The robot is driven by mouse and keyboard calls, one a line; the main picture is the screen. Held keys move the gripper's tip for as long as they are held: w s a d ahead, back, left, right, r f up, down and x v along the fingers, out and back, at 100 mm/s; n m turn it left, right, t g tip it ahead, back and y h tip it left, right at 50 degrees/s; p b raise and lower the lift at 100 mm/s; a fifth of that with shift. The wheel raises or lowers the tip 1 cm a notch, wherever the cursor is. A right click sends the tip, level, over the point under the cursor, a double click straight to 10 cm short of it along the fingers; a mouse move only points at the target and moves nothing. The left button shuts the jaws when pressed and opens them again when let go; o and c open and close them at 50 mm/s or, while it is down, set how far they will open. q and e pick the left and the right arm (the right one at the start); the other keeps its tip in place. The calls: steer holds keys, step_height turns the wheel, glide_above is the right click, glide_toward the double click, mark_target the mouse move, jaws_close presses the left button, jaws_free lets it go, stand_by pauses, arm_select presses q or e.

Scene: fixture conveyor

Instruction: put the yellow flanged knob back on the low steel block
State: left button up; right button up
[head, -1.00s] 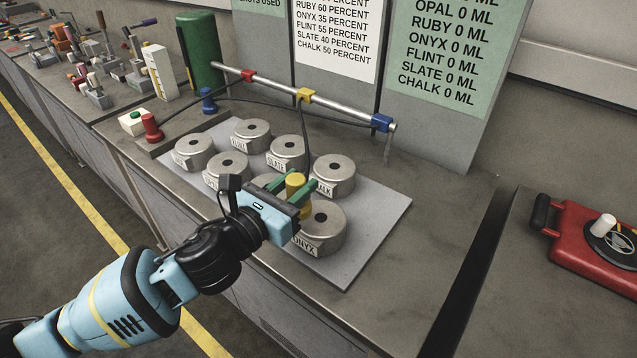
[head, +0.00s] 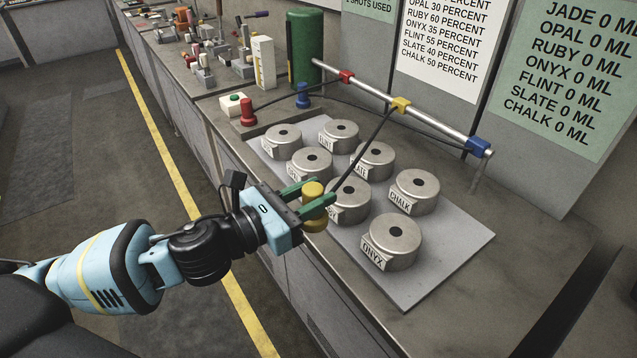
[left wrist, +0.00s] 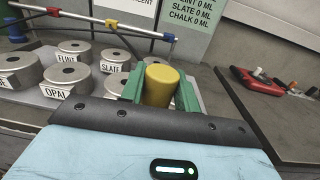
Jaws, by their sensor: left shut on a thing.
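My left gripper (head: 318,200) has green fingers shut on the yellow flanged knob (head: 314,208). The knob is upright, with a wider top and a flange low down, and hangs in front of the counter's front edge. In the left wrist view the knob (left wrist: 161,84) sits between the green fingers. A black cable runs from the yellow collar (head: 401,104) down to the knob's area; its end is hidden by the finger. Several steel fixtures with coloured handles (head: 204,70) stand far back on the counter; I cannot tell which is the low steel block. My right gripper is not in view.
Several round steel pots, such as ONYX (head: 392,243), stand on a grey plate (head: 440,262) beside my gripper. A red knob (head: 247,112), a blue knob (head: 303,96), a white dispenser box (head: 263,62) and a green cylinder (head: 305,50) stand behind. The floor aisle at left is clear.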

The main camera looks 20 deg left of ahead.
arm_select(q)
steer(key=shift+s+d+f, duration=0.1)
steer(key=shift+s+d, duration=0.05)
steer(key=shift+s, duration=0.2)
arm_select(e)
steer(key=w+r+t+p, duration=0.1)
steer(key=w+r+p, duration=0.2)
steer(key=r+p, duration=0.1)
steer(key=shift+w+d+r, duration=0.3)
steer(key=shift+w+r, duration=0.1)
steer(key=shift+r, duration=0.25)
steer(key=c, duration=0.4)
arm_select(q)
steer(key=s+a+f+n+t+y, duration=0.3)
steer(key=s+a+n+y, duration=0.3)
steer(key=s+y, duration=0.4)
steer(key=shift+s+a+f+n, duration=0.3)
steer(key=shift+s+f+n, duration=0.1)
steer(key=shift+f, duration=0.2)
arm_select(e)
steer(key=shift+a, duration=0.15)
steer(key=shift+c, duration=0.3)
